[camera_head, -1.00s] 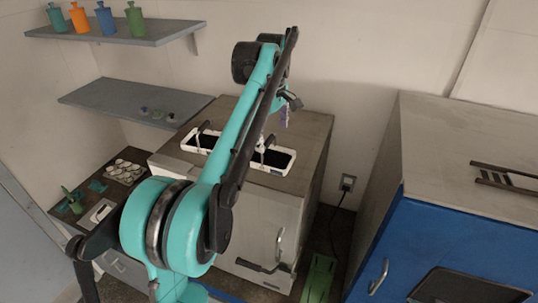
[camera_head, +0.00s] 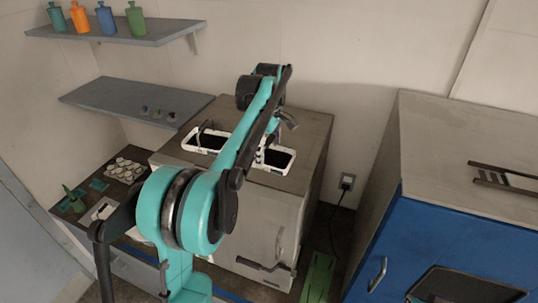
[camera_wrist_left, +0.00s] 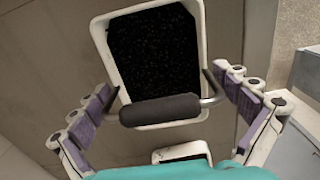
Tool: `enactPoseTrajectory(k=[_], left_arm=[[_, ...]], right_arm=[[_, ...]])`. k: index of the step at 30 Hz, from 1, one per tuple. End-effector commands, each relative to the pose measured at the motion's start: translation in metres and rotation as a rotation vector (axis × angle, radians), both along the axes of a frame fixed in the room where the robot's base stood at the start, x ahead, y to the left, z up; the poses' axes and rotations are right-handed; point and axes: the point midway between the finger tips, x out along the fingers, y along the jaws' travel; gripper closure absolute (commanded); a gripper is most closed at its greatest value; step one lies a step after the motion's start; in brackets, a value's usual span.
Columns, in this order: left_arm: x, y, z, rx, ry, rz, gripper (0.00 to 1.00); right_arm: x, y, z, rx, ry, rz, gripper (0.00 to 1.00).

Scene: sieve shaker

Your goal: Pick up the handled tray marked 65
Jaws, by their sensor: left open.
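Two white-rimmed trays with dark insides lie on the beige cabinet top in the head view: a left tray (camera_head: 197,150) and a right tray (camera_head: 272,169), partly covered by my left arm. No number 65 is readable. In the left wrist view a white tray (camera_wrist_left: 197,45) with dark speckled contents and a thick dark handle (camera_wrist_left: 160,109) fills the middle. My left gripper (camera_wrist_left: 162,84) is open, its purple-padded fingers apart on either side of the handle. I cannot tell whether they touch it. Its fingers are mostly hidden in the head view. My right gripper is not in view.
The cabinet (camera_head: 268,215) has a wall behind it. A grey shelf (camera_head: 120,98) with small knobs is at left, above a dark bench with several white round pieces (camera_head: 125,170). A blue cabinet (camera_head: 440,240) stands at right. Another white-rimmed piece (camera_wrist_left: 182,152) shows low in the wrist view.

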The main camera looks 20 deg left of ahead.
Motion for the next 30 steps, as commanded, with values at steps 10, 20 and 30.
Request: enactPoseTrajectory(k=[10,20,30], left_arm=[[0.000,0.000,0.000,0.000,0.000,0.000,0.44],[0.000,0.000,0.004,0.000,0.000,0.000,0.44],[-0.001,-0.015,0.049,0.000,0.000,-0.005,0.44]], right_arm=[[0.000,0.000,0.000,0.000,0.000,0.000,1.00],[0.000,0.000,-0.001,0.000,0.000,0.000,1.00],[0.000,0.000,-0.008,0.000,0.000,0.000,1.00]])
